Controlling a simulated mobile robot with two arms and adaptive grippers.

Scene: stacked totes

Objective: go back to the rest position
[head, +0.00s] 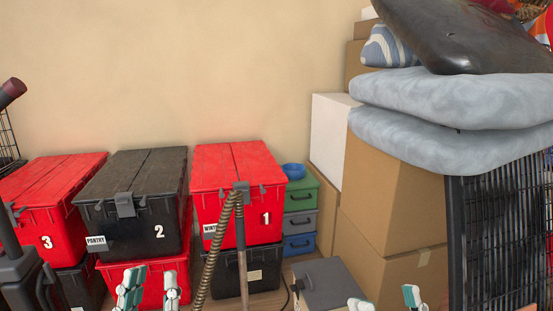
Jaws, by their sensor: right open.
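My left gripper (149,284) is at the bottom edge, left of centre. Its two fingers stand apart with nothing between them, in front of the lower red tote (186,284). My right gripper (386,297) is at the bottom edge, right of centre, open and empty. Only its fingertips show; the rest of it is below the picture. Neither gripper visibly touches anything.
Lidded totes stand in stacks: red 3 (75,235), black 2 (148,215) and red 1 (230,212) on top. Poles lean before tote 1. A grey box (335,283) is on the floor. Cardboard boxes (385,190) and a black mesh crate (500,235) stand at right.

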